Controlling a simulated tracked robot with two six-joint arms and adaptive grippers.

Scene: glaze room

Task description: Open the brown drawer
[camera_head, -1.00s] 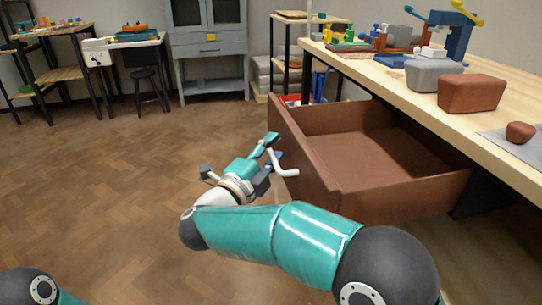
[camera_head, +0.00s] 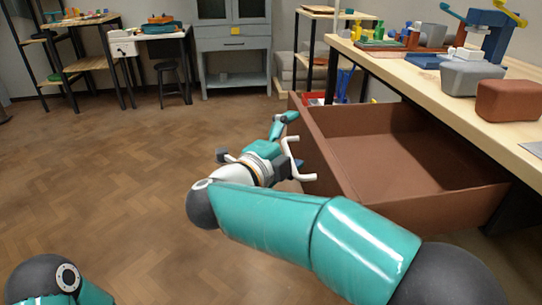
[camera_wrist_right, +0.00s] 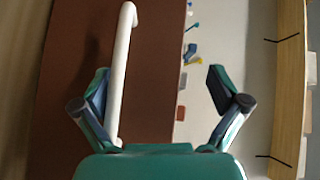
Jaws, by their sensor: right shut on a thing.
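The brown drawer (camera_head: 400,160) stands far out from under the wooden worktable, and its empty inside shows. Its white handle (camera_head: 292,155) is on the outer face of the front panel; it also shows as a long bar in the right wrist view (camera_wrist_right: 121,70), in front of the brown panel (camera_wrist_right: 152,80). My right gripper (camera_head: 287,143) is at this handle, shut on it. In the right wrist view the bar lies beside the left finger, and the fingers look well apart. My left gripper is out of view; only part of my left arm shows at the lower left.
The worktable (camera_head: 430,92) carries a brown block (camera_head: 508,100), a grey container (camera_head: 472,78) and a blue tool (camera_head: 490,35). A grey cabinet (camera_head: 234,60) and a stool (camera_head: 170,70) stand at the back. The floor left of the drawer is clear.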

